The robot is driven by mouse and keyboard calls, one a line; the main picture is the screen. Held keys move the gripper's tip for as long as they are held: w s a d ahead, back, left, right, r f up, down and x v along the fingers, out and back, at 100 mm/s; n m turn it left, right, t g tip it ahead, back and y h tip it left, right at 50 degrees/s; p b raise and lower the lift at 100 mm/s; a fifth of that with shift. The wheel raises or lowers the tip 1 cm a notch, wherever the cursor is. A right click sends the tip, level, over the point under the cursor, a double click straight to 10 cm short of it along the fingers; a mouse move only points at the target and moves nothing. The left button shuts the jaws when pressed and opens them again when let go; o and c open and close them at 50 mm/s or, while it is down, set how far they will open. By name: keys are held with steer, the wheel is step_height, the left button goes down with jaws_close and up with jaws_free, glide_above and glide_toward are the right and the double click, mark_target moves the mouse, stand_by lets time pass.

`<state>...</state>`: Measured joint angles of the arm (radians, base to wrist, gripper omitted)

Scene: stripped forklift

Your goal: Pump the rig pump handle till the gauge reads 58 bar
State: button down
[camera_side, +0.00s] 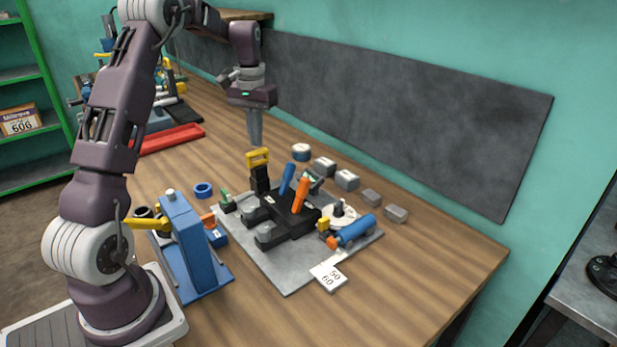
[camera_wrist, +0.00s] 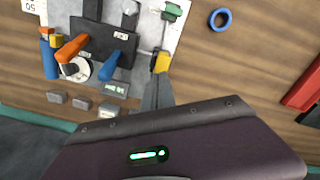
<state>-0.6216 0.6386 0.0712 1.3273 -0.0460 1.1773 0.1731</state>
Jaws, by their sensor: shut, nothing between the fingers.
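My gripper (camera_side: 256,143) points down, shut and empty, with its fingertips just above a yellow handle (camera_side: 258,157) on a black post. The wrist view shows the same yellow handle (camera_wrist: 161,62) at the tips of my fingers (camera_wrist: 157,78); I cannot tell whether they touch. The post stands on the rig's grey plate (camera_side: 284,280). A white round dial (camera_side: 343,214), which looks like the gauge, sits on the plate's right side; its reading is too small to make out.
A blue lever (camera_side: 287,178) and an orange lever (camera_side: 301,194) rise from the black block beside the post. A blue cylinder (camera_side: 356,229) lies right. A blue stand (camera_side: 184,245) is left, a blue ring (camera_side: 203,190) behind it. Several grey blocks (camera_side: 347,180) line the back.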

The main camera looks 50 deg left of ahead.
mark_target(257, 151)
stand_by(2.0)
steer(key=shift+f, duration=0.1)
stand_by(0.8)
steer(key=shift+f, duration=2.5)
steer(key=shift+r, duration=2.6)
